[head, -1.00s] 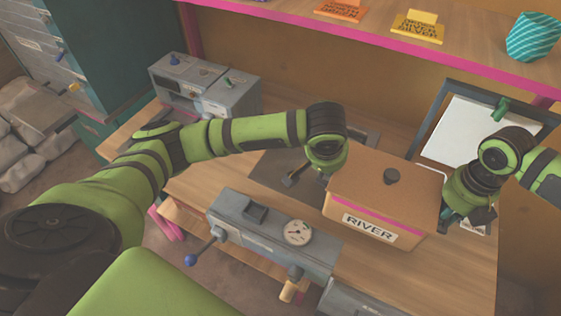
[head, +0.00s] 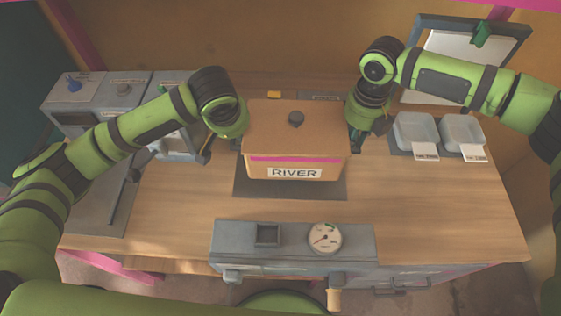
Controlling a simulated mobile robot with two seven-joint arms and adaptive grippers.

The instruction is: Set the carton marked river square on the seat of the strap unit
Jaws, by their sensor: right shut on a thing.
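The brown carton (head: 295,146) with a pink band, a white RIVER label and a dark round knob on top is upright in mid-view, between my grippers. It is over a dark grey mat (head: 290,190); I cannot tell whether it touches it. My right gripper (head: 358,136) is shut at the carton's right side, its contact partly hidden. My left gripper (head: 222,148) is at the carton's left side with its fingers apart. I cannot tell which unit is the strap unit; its name is not readable.
A grey unit with a dial (head: 325,238) and a square recess stands at the front edge. Grey units with knobs (head: 112,95) stand at the back left. Two pale trays (head: 416,131) and a framed white board (head: 461,60) are on the right. The right front tabletop is clear.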

